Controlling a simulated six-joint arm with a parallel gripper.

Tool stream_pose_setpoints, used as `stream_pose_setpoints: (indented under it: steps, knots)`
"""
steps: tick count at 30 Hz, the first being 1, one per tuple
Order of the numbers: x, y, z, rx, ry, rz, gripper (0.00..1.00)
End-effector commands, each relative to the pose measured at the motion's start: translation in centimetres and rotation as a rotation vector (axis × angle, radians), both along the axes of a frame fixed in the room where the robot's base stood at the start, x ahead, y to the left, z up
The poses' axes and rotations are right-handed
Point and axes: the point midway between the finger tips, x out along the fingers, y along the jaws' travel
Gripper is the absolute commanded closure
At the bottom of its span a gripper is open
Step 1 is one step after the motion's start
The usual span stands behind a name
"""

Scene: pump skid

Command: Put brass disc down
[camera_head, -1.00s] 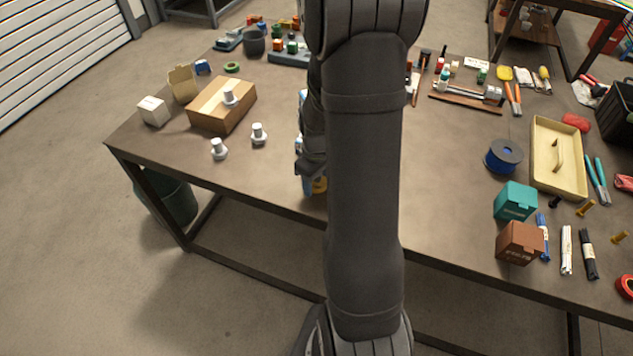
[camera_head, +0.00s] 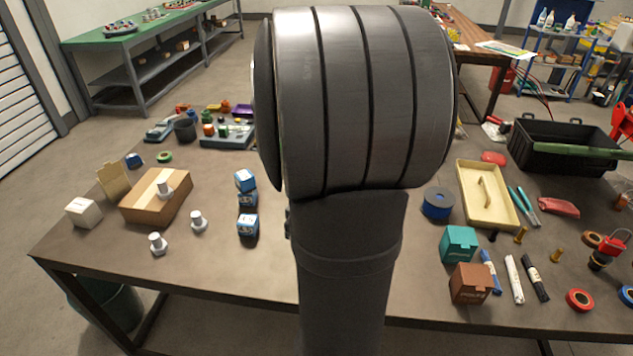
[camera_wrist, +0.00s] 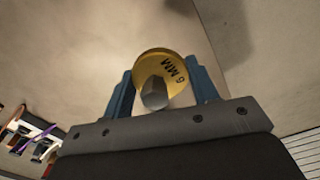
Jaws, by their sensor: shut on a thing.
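In the wrist view my gripper (camera_wrist: 162,92) is shut on a brass disc (camera_wrist: 170,70). The disc is round and golden, marked "6 MM", with a grey hexagonal piece at its middle. The two blue fingers stand on either side of it. Behind the disc is a plain brownish-grey surface; I cannot tell how far away it is. In the head view my large grey arm fills the middle, and the gripper and disc are hidden.
A workbench (camera_head: 230,275) carries a cardboard box (camera_head: 140,205), white-grey bolts (camera_head: 198,221), small blue boxes (camera_head: 247,224), a yellow tray (camera_head: 470,215), a teal box (camera_head: 459,246) and a brown box (camera_head: 470,285).

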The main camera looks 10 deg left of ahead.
Motion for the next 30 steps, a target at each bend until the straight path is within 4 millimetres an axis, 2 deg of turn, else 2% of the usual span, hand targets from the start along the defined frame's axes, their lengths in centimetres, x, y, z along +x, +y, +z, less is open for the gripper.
stream_pose_setpoints:
  steps: [5, 8, 15, 21, 25, 30]
  knots:
    - [1.1, -0.4, -0.3, -0.001, 0.001, -0.067, 0.72]
    - [3.1, -1.0, -0.9, -0.001, 0.003, -0.186, 0.72]
    - [9.9, -3.9, -3.8, -0.002, 0.004, -0.626, 0.72]
    - [14.7, -7.1, -6.7, -0.001, 0.003, -0.973, 0.72]
    - [16.7, -8.7, -8.2, -0.001, 0.001, -1.133, 0.72]
    - [17.9, -9.8, -9.2, -0.001, 0.0, -1.24, 0.72]
